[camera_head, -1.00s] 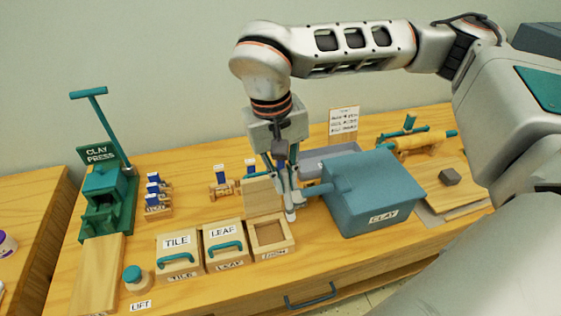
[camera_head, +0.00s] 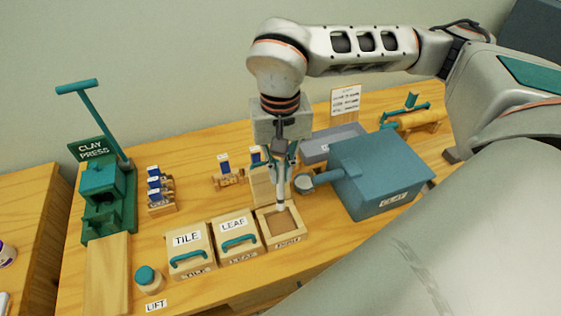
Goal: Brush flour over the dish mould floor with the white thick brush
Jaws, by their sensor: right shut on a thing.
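The dish mould (camera_head: 298,241) is the open wooden box at the right end of the row of three, its label too small to read surely. Its lid stands up behind it, and its floor is brown. My right gripper (camera_head: 283,166) is above the back of this mould, shut on the white thick brush (camera_head: 281,199), which points down. The brush tip is at the back part of the mould's opening; I cannot tell whether it touches the floor. No flour can be made out on the floor. My left gripper is not in view.
Closed TILE (camera_head: 190,262) and LEAF (camera_head: 235,247) moulds stand left of the dish mould. The blue clay box (camera_head: 385,180) is close on the right, its handle near the gripper. A grey tray (camera_head: 318,151) is behind. The green clay press (camera_head: 102,190) is far left.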

